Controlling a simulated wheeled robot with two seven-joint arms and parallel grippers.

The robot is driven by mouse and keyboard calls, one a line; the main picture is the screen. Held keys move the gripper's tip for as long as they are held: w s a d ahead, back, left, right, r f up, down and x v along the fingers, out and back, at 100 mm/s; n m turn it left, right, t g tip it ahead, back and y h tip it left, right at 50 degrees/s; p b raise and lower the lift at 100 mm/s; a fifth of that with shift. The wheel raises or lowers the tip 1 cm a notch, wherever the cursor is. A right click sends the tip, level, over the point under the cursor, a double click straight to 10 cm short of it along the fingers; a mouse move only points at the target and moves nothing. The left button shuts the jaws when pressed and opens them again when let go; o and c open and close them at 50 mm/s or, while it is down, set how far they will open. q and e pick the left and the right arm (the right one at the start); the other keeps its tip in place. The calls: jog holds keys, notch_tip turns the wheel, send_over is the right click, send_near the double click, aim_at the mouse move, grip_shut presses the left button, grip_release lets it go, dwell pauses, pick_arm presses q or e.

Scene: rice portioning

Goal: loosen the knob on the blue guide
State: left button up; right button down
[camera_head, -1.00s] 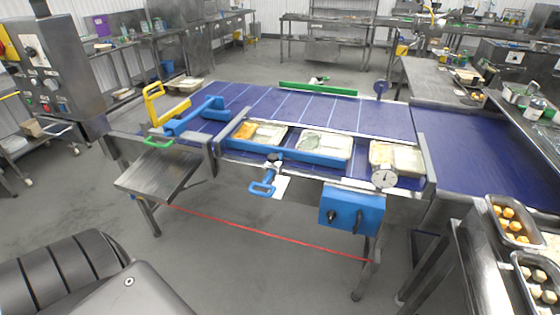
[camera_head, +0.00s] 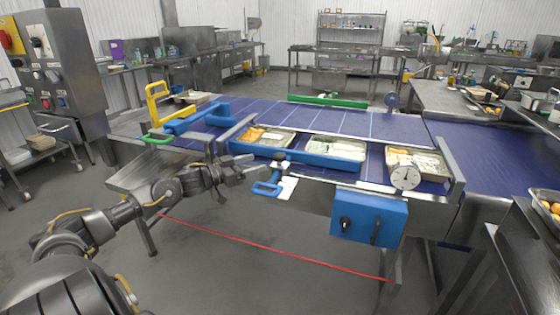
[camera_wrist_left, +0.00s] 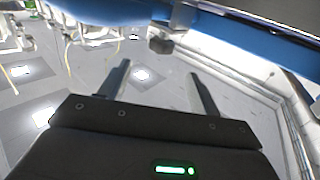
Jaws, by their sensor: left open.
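The blue guide (camera_head: 308,160) is a long bar along the near side of the blue conveyor, in front of the food trays. A small dark clamp or knob (camera_head: 281,163) sits at its near side, above a blue handle (camera_head: 267,188). In the left wrist view a dark grey knob (camera_wrist_left: 160,46) hangs below a blue part, just beyond my fingertips. My left gripper (camera_head: 250,170) is open and empty, just left of the clamp; its two parted fingers also show in the left wrist view (camera_wrist_left: 158,72). My right gripper is out of view.
Food trays (camera_head: 416,178) stand on the conveyor behind the guide. A round dial (camera_head: 405,177) and a blue control box (camera_head: 368,217) are to the right. A red cord (camera_head: 270,246) runs low along the front. A steel shelf (camera_head: 130,178) is at the left.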

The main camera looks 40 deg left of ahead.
aim_at(274, 156)
pick_arm(q)
jog(key=x, duration=0.9)
jog(key=shift+w+p, duration=0.25)
jog(key=shift+p, duration=0.1)
jog(key=shift+w, duration=0.3)
jog(key=shift+w+d, duration=0.2)
jog(key=shift+w, duration=0.15)
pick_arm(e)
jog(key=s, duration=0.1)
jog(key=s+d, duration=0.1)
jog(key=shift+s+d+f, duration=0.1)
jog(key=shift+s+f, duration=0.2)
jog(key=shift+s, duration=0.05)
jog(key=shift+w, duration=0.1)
pick_arm(q)
jog(key=c, duration=1)
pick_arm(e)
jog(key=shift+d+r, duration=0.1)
